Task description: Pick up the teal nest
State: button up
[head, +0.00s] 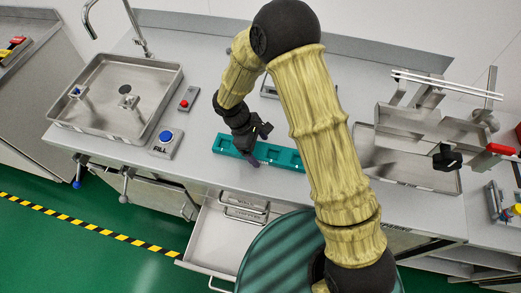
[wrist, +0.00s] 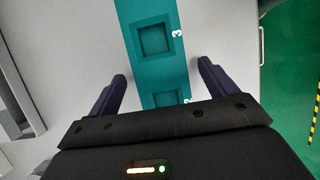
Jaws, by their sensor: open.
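The teal nest (head: 289,159) is a long teal block with a row of square pockets, lying flat on the grey counter. My gripper (head: 252,158) is over its left part in the head view, and my forearm hides some of it. In the wrist view the teal nest (wrist: 150,40) runs up the middle, with white numbers on its edge. My gripper (wrist: 162,82) is open, with one dark purple finger on each side of the nest and a gap to each side. The fingers do not hold it. Their height relative to the nest is hard to tell.
A sink tray (head: 115,127) with fittings stands at the left. A blue FILL button (head: 166,138) and a small red-button box (head: 188,98) are left of the nest. An open drawer (head: 222,240) is below the counter edge. A metal fixture (head: 425,125) stands at the right.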

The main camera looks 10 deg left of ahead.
aim_at(259, 150)
jog(key=shift+d+f, duration=0.1)
jog(key=shift+f, duration=0.2)
jog(key=c, duration=1.2)
jog(key=shift+r, duration=0.15)
notch_tip(259, 150, up, 10)
jog(key=shift+f+b, duration=0.1)
jog(key=shift+b, duration=0.5)
